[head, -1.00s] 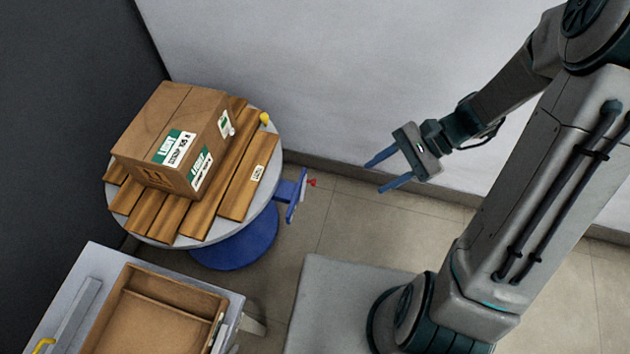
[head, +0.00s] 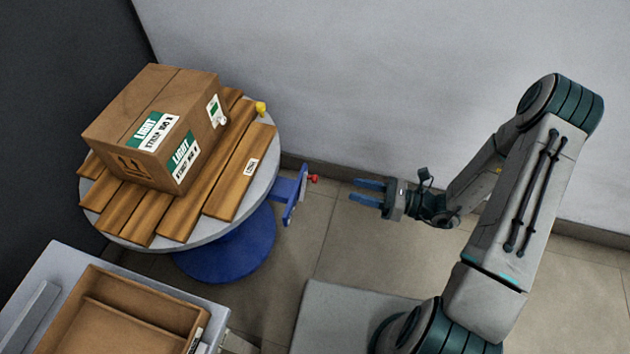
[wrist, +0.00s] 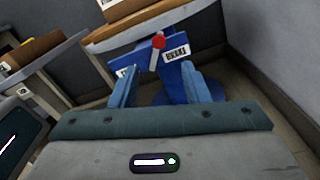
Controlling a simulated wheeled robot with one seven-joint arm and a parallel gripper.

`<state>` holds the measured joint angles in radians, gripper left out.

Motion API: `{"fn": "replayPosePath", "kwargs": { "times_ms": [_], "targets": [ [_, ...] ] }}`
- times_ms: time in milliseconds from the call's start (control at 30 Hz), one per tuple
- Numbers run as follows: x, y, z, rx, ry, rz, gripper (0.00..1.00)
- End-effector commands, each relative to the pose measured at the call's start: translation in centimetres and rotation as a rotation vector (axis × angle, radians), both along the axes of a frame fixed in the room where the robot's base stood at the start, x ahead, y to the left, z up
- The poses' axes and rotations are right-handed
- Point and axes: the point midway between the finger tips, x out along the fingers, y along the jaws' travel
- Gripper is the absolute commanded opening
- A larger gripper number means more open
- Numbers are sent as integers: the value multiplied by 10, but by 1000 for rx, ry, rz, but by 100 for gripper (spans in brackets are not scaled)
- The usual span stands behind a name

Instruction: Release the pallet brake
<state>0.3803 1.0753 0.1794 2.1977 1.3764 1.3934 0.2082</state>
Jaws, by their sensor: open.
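A round turntable (head: 262,190) on a blue pedestal (head: 228,250) carries a wooden slatted pallet (head: 235,182). A blue bracket (head: 292,195) sticks out from its right side, with a small red knob (head: 313,179) on it. In the wrist view the red knob (wrist: 158,42) stands in front of the blue bracket (wrist: 178,68), which bears white labels too small to read. My gripper (head: 357,191) is open and empty, to the right of the knob and apart from it, its fingers pointing left toward it. In the wrist view the knob appears just beyond and between the fingertips.
A cardboard box (head: 160,125) with green and white labels sits on the pallet. A yellow knob (head: 260,108) is at the turntable's back rim. A grey bench (head: 60,275) with a brown tray (head: 135,322) is at front left. A wall (head: 350,80) stands behind; floor is clear between gripper and bracket.

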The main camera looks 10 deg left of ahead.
Motion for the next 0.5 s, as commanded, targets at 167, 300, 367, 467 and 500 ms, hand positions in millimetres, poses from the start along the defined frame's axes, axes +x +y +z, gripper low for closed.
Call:
{"fn": "replayPosePath", "kwargs": {
  "times_ms": [167,300,367,467,500],
  "targets": [
    [1,37,-2,0,-1,8,43],
    [3,68,-3,-2,-1,9,43],
    [5,79,-3,-1,-2,8,43],
    [6,97,-2,-1,-2,7,43],
    [7,102,-2,-2,-3,7,43]
  ]
}}
